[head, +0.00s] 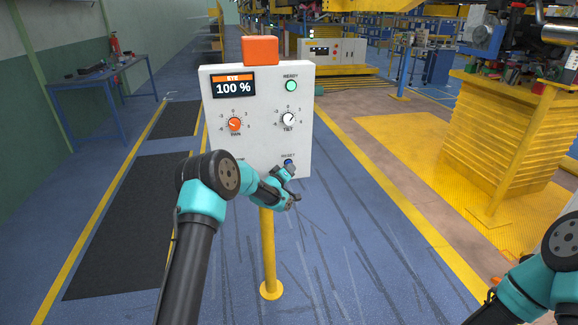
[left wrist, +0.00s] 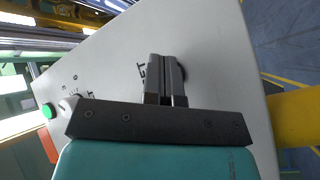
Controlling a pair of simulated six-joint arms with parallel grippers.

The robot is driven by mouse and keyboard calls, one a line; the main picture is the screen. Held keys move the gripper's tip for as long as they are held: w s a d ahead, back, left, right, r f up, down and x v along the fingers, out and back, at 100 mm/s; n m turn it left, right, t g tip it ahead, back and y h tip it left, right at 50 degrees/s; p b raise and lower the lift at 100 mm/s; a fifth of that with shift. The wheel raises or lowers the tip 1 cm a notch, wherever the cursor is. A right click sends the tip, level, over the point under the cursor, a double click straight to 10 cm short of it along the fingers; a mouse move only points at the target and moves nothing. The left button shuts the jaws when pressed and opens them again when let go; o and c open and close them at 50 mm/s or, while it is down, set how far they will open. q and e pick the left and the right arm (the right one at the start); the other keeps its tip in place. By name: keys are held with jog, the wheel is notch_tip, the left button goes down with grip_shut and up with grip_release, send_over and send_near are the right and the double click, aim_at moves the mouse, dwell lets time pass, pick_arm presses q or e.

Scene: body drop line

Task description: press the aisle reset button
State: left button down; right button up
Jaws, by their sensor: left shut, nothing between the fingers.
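The white control box (head: 262,140) stands on a yellow post. Its blue button (head: 288,162) sits low on the right side under a label that appears to read RESET. My left gripper (head: 291,171) is shut and empty, right at the blue button and partly covering it. In the left wrist view the shut fingers (left wrist: 166,78) point at the box face (left wrist: 215,65), and a dark round edge shows beside their tips. Whether they touch the button cannot be told. My right arm shows at the lower right; its gripper is not in view.
The box also carries a display reading 100 % (head: 234,88), an orange knob (head: 234,124), a white knob (head: 288,119), a green lamp (head: 291,86) and an orange block on top (head: 260,51). A yellow slatted stand (head: 495,130) is at right.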

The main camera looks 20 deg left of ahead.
pick_arm(q)
jog(key=shift+s+d, duration=0.5)
jog(key=shift+s, duration=0.3)
jog(key=shift+s, duration=0.1)
jog(key=s+d, duration=0.2)
jog(key=s, duration=0.1)
jog(key=s+d, duration=0.1)
jog(key=s, duration=0.1)
dwell(0.6)
dwell(0.5)
